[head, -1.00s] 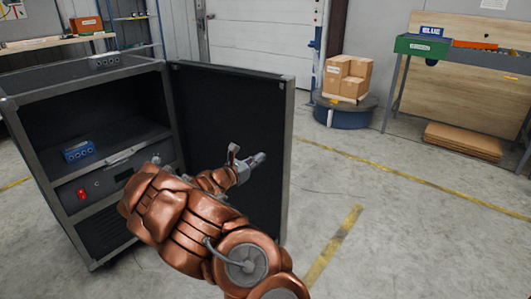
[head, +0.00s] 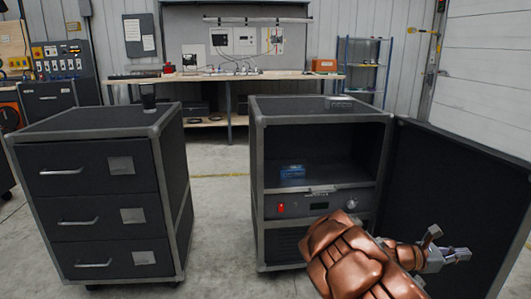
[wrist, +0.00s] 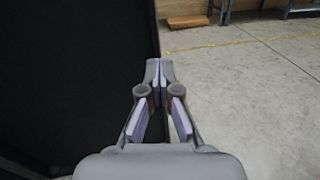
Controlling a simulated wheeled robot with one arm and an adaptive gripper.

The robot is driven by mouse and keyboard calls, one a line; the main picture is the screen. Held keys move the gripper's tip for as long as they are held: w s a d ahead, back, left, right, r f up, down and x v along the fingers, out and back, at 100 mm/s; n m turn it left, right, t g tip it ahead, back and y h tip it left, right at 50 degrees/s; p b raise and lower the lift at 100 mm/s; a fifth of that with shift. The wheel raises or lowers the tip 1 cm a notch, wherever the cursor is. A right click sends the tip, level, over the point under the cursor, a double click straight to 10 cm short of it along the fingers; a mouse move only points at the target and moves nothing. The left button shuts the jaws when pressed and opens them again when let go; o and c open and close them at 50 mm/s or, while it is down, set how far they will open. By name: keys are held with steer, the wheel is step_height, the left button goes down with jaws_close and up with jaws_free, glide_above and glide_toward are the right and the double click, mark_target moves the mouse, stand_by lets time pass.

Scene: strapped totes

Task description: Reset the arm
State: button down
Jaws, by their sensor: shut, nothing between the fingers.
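My copper-coloured arm rises from the lower right of the head view. My gripper (head: 462,253) is at its end, in front of the open cabinet door (head: 445,190). In the wrist view my gripper (wrist: 159,72) has its fingertips together with nothing between them. The dark door panel (wrist: 75,70) fills the left of that view, close beside the gripper. I cannot tell whether they touch.
The open cabinet (head: 258,190) holds a small blue box (head: 292,171) on its shelf. A drawer cabinet (head: 95,205) stands to the left, with a floor gap between them. A workbench (head: 225,77) is behind. Clear concrete floor (wrist: 250,90) lies right of the gripper.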

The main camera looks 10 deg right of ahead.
steer(key=s+a+r+m+g+y+p, duration=0.2)
steer(key=s+a+r+m+y+p, duration=0.1)
steer(key=s+a+r+m+p, duration=0.45)
steer(key=s+a+r+m+g+y+p, duration=0.1)
steer(key=s+a+r+m+y+p, duration=0.25)
steer(key=s+r, duration=0.55)
steer(key=s+a+r+m+t+y+p, duration=0.1)
steer(key=s+a+r+y+p, duration=0.2)
steer(key=a, duration=0.7)
steer(key=s+a+r+m+t+y+p, duration=0.1)
steer(key=s+a+r+m+y+p, duration=0.1)
steer(key=a+p, duration=0.5)
steer(key=s+a+r+m+t+y+p, duration=0.1)
steer(key=s+a+r+y+p, duration=0.3)
steer(key=a, duration=1)
step_height(320, 180, up, 2)
steer(key=shift+s+a+r+m+t+y+p, duration=0.1)
steer(key=shift+s+a+m+t+y+p, duration=0.3)
steer(key=shift+y+p, duration=0.6)
steer(key=shift+d, duration=0.15)
